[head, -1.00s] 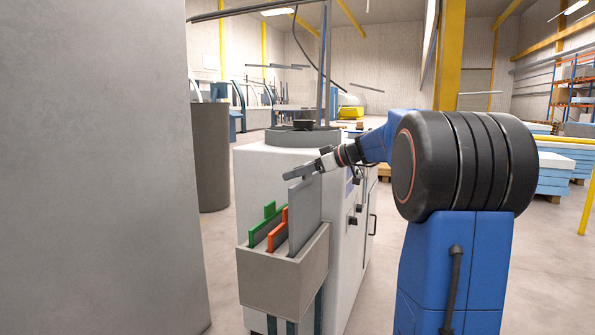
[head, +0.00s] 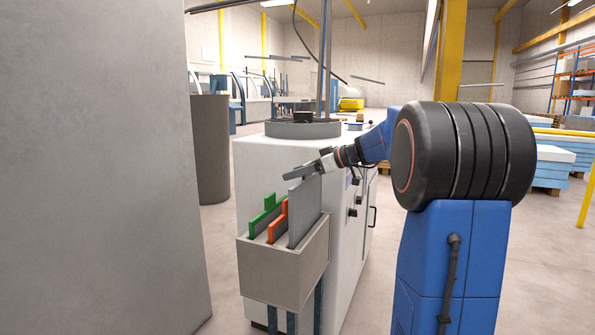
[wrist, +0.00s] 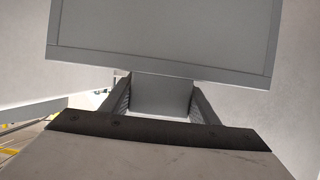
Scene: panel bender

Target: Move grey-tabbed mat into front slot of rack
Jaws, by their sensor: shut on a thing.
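The grey-tabbed mat (head: 306,212) stands upright at the rack's right-hand end, its lower part hidden behind the rack's front wall. It stands taller than the other mats. My gripper (head: 307,172) is shut on its tab at the top. In the wrist view the grey tab (wrist: 160,97) lies between the fingers, with the mat's broad face (wrist: 165,40) beyond. The rack (head: 284,268) is a grey box on the side of a white cabinet. A green-tabbed mat (head: 265,212) and an orange-tabbed mat (head: 279,222) stand in it, left of the grey one.
The white cabinet (head: 345,240) stands right behind the rack, with a round grey top piece (head: 303,129) and dark knobs on its side. A large grey panel (head: 95,170) fills the left. Open floor lies between panel and rack.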

